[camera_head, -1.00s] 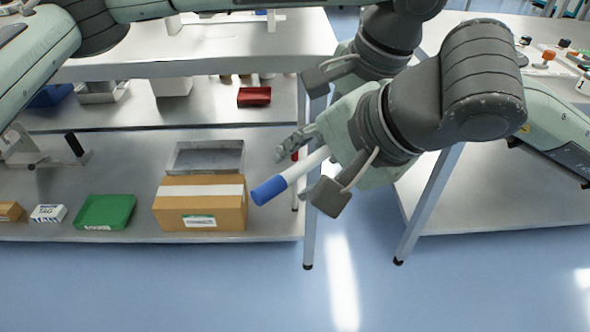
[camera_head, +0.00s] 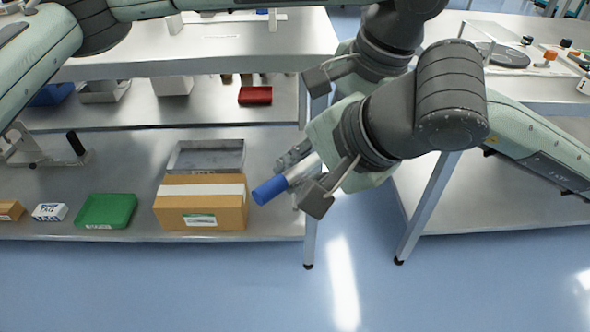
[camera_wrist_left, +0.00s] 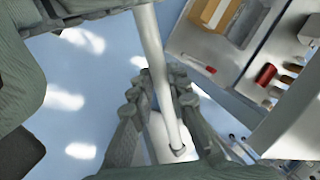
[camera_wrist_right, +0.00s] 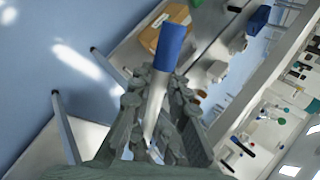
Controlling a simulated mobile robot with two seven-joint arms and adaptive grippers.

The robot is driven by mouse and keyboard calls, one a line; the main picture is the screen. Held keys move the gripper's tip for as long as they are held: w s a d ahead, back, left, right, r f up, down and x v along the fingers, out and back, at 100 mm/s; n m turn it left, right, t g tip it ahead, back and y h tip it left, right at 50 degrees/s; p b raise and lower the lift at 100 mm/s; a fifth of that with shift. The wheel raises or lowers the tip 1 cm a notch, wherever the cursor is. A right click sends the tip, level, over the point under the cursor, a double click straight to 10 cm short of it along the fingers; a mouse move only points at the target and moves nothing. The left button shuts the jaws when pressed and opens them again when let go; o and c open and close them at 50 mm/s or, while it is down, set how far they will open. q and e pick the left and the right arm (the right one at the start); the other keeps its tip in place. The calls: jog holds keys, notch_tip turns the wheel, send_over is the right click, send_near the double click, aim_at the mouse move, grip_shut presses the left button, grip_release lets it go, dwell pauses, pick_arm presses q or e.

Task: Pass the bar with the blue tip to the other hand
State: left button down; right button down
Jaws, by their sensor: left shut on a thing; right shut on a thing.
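The bar with the blue tip (camera_head: 269,191) points down-left in the head view; its white part goes in between the fingers. My right gripper (camera_head: 300,179) is shut on the bar close behind the blue end. In the right wrist view the blue tip (camera_wrist_right: 170,46) stands out beyond the fingertips of the right gripper (camera_wrist_right: 157,88). My left gripper (camera_wrist_left: 158,88) is shut on the white part of the bar (camera_wrist_left: 150,40), as the left wrist view shows. In the head view the right gripper and wrist mostly hide the left fingers.
A cardboard box (camera_head: 200,208), a grey tray (camera_head: 206,146) and a green tray (camera_head: 106,211) stand on the lower shelf at left. A red bin (camera_head: 255,96) is on the shelf above. A second table (camera_head: 470,210) is at right. Open floor lies below the bar.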

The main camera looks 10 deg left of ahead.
pick_arm(q)
jog(key=c, duration=1.4)
grip_release()
